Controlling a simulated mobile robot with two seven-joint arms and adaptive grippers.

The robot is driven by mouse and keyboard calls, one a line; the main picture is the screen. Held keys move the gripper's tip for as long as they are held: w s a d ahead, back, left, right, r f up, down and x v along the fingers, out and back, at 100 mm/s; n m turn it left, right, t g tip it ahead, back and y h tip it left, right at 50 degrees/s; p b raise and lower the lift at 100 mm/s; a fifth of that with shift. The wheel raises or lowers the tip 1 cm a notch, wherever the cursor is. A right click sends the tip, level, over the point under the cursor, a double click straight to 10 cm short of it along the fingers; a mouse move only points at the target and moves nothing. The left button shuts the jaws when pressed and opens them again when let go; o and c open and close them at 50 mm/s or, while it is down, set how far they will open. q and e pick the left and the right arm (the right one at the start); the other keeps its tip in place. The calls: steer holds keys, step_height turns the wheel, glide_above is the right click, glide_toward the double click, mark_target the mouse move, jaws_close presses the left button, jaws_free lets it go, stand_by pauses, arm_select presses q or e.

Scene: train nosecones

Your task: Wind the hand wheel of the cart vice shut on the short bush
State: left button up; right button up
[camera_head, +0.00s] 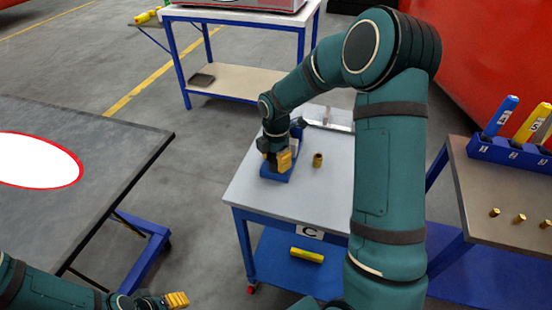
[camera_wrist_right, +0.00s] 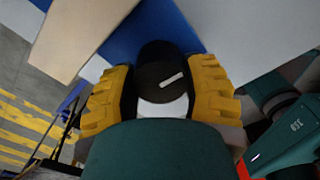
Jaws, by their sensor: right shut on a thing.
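The blue cart vice (camera_head: 278,174) sits on the light top of the cart marked C, largely hidden under my right gripper (camera_head: 281,160). In the right wrist view, the yellow fingers of that gripper (camera_wrist_right: 162,78) lie on both sides of a dark round part with a white mark, which looks like the hand wheel (camera_wrist_right: 158,66); they are shut on it. A brass bush (camera_head: 317,160) stands upright on the cart top, right of the vice and apart from it. Whether a bush is between the jaws is hidden. My left gripper (camera_head: 176,299) is at the bottom left, away from the cart; its opening is unclear.
A dark table (camera_head: 120,130) with a white, red-rimmed oval is at the left. A yellow piece (camera_head: 307,255) lies on the cart's lower shelf. At the right, a bench (camera_head: 480,180) holds several small brass pieces and a blue rack (camera_head: 510,155). Another blue-framed table (camera_head: 235,82) stands behind.

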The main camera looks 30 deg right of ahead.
mark_target(276, 159)
stand_by(0.5)
steer(key=o, duration=1.2)
step_height(276, 159, up, 12)
